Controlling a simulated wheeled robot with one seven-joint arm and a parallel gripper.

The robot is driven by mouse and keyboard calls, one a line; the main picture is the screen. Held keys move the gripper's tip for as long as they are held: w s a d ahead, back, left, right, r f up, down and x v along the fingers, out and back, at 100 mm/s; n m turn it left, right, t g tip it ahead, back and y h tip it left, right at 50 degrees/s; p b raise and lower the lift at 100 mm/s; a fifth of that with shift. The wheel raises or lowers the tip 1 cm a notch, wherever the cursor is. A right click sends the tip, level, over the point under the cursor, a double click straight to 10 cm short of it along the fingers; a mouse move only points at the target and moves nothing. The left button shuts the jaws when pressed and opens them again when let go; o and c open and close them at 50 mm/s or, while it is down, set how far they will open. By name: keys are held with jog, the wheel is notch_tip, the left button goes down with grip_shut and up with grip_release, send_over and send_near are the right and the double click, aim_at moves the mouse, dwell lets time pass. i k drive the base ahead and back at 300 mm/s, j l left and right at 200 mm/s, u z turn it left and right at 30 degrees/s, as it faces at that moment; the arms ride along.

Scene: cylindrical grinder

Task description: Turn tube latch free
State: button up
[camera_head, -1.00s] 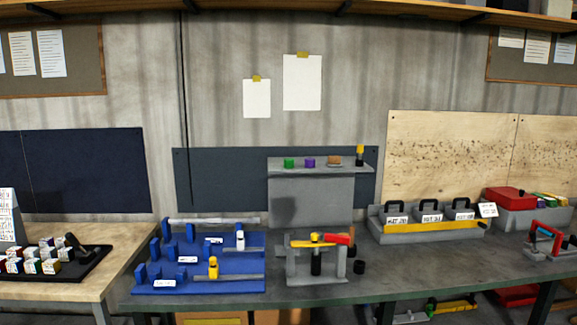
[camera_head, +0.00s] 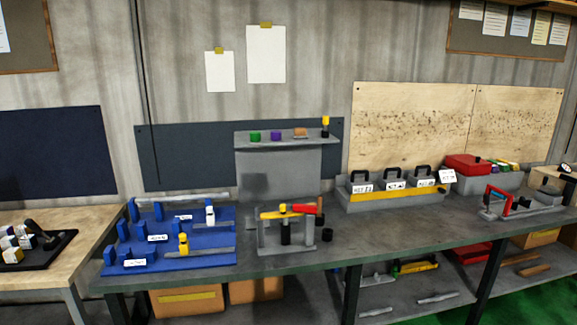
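A grey stand (camera_head: 262,239) sits near the middle of the bench. A yellow bar with a red end (camera_head: 303,209) lies across its top, and a dark upright cylinder (camera_head: 286,232) stands in it. To its left, a blue rack (camera_head: 215,260) holds grey tubes or rods lying level, with a yellow upright piece (camera_head: 183,244) and a white upright piece (camera_head: 210,213) on them. I cannot tell which of these parts is the tube latch, or whether any is locked. My gripper is not in view.
A shelf (camera_head: 290,138) with small coloured pieces is behind. A grey tray (camera_head: 362,203) with black-handled blocks and a red box (camera_head: 465,163) are at right. The bench front (camera_head: 390,240) is clear.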

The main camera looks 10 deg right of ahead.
aim_at(302, 208)
jog(key=i+l+u, duration=0.4)
jog(key=i, duration=0.25)
jog(key=i+l+u, duration=0.35)
jog(key=i+l, duration=0.25)
jog(key=i+l+u, duration=0.4)
jog(key=i+l, duration=0.15)
jog(key=l, duration=0.2)
